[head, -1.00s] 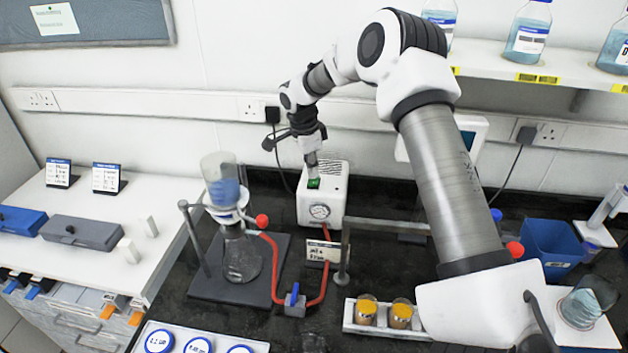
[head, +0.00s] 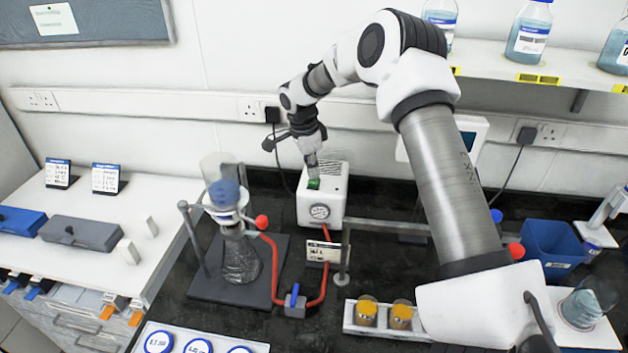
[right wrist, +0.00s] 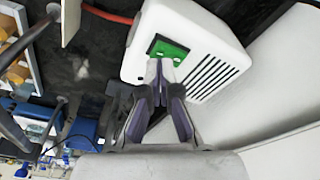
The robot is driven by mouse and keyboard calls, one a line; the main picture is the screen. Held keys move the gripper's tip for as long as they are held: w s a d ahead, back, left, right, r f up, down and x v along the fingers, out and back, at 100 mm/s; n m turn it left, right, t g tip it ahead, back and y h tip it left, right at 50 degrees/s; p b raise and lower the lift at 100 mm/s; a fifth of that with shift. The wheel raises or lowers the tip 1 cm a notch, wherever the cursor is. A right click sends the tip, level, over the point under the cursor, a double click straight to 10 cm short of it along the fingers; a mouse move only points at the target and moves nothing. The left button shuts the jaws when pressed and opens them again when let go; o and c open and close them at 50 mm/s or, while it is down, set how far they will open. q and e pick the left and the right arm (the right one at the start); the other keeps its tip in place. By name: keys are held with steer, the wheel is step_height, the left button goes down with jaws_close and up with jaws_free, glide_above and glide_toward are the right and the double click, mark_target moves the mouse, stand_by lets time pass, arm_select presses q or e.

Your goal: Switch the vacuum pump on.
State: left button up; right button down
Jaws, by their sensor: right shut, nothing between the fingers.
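The vacuum pump (head: 336,183) is a white box with a round gauge (head: 319,211) on its front, standing near the back of the black bench. A green switch (head: 313,184) sits on its top; it also shows in the right wrist view (right wrist: 169,49) in a dark frame. My right gripper (head: 312,175) points down at the switch, shut and empty. In the right wrist view its fingertips (right wrist: 159,66) are together at the switch's edge, touching or nearly touching. I cannot tell which way the switch is set. My left gripper is not in view.
A red hose (head: 273,265) runs by a blue-handled valve (head: 294,300). Left of the pump stands a filter flask (head: 240,260) with a blue-filled funnel on a stand. A rack (head: 372,328) with amber-topped jars is in front. A blue bin (head: 552,245) stands at right.

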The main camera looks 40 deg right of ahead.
mark_target(312, 183)
steer(key=shift+f+b, duration=0.4)
steer(key=shift+f, duration=0.7)
stand_by(0.3)
step_height(312, 183, up, 7)
steer(key=p, duration=0.6)
stand_by(0.5)
